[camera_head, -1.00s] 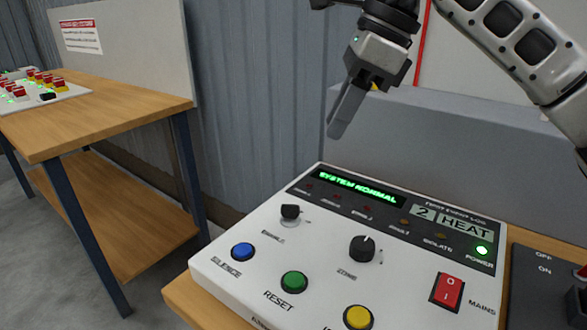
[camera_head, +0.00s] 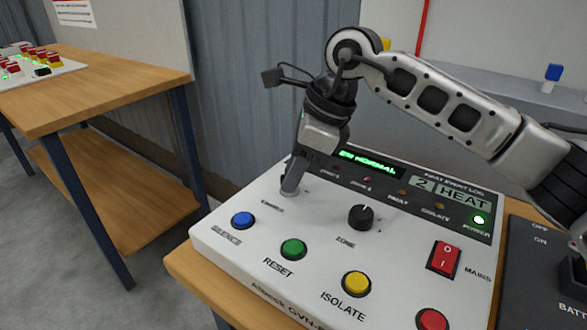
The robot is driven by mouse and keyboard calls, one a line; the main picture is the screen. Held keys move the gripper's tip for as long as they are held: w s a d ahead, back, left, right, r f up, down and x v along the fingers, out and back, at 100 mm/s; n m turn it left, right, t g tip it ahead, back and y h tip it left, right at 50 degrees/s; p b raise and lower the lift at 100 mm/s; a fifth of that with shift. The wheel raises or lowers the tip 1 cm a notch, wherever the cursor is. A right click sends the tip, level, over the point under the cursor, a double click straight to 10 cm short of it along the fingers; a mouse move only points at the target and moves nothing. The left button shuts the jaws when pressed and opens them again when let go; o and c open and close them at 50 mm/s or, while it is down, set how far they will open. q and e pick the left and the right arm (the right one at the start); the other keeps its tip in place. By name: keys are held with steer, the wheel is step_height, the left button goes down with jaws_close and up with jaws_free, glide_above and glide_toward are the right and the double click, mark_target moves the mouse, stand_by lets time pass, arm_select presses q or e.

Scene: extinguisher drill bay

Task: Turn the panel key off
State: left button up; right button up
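The white control panel (camera_head: 215,240) lies on a wooden table, its display lit green. My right gripper (camera_head: 290,188) points down at the panel's upper left, with its fingertips at the key switch above the small label. The fingers cover the key almost fully, so its turn position is hidden. The fingers overlap in this view, so I cannot tell whether they are open or shut on the key. My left gripper is not in view.
A black zone knob (camera_head: 360,217) sits right of the fingers. Blue (camera_head: 243,220), green (camera_head: 293,249) and yellow (camera_head: 356,284) buttons line the front, with a red mains rocker (camera_head: 444,258) at right. A dark battery box (camera_head: 530,265) stands beside the panel.

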steer(key=shift+a+f, duration=0.1)
steer(key=shift+f, duration=0.1)
jaws_close()
